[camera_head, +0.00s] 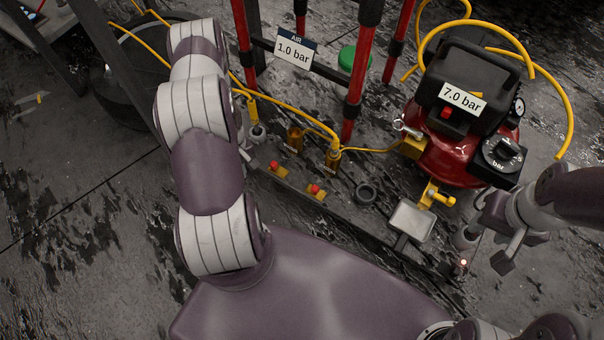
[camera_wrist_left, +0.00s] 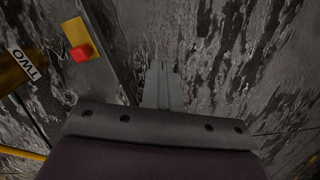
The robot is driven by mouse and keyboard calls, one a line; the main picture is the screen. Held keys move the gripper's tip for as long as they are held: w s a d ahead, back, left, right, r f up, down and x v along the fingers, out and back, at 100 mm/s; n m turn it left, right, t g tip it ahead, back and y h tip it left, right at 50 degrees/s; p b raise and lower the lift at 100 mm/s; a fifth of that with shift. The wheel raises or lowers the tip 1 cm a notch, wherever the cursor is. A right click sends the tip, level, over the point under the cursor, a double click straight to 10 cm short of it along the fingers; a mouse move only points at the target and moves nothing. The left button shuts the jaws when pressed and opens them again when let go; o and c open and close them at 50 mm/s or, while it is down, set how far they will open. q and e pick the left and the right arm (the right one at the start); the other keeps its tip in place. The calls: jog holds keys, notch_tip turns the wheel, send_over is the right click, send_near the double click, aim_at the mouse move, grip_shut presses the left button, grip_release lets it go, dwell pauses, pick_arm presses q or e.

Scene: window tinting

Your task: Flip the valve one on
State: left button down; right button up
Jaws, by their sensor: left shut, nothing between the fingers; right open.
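Two red buttons on yellow bases, a left one (camera_head: 275,167) and a right one (camera_head: 316,190), sit on a dark metal bar in the head view. No label for valve one is readable. In the left wrist view a brass cylinder marked TWO (camera_wrist_left: 20,72) is at the left edge, beside a red button (camera_wrist_left: 81,54) on a yellow plate. My left gripper (camera_wrist_left: 163,72) is shut and empty, right of that button and apart from it; my arm largely hides it in the head view. My right gripper (camera_head: 487,250) is open and empty at the right.
A red compressor (camera_head: 440,150) with a 7.0 bar sign (camera_head: 463,96) and a black dial (camera_head: 502,155) stands at right. A 1.0 bar sign (camera_head: 294,50) hangs among red posts.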

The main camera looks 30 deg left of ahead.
aim_at(315, 190)
pick_arm(q)
jog(key=w+d+r+m+t+h, duration=0.1)
jog(key=w+d+m+t+h, duration=0.6)
jog(key=m, duration=0.7)
jog(key=shift+g+y, duration=0.6)
jog(key=shift+y, duration=0.3)
jog(key=b+x, duration=0.2)
jog(key=x, duration=0.1)
jog(key=s+b+x, duration=0.1)
jog(key=b+x, duration=0.1)
jog(key=x, duration=0.1)
jog(key=b+x, duration=0.2)
jog(key=x, duration=0.2)
jog(key=shift+s+d+f+b, duration=0.2)
jog(key=shift+s+b, duration=0.15)
jog(key=shift+s, duration=0.05)
jog(key=d, duration=0.1)
jog(key=d+b, duration=0.1)
jog(key=shift+s+d+r, duration=0.1)
jog(key=shift+d+r, duration=0.2)
jog(key=shift+s+d+r, duration=0.1)
jog(key=shift+d+r, duration=0.05)
jog(key=shift+d, duration=0.5)
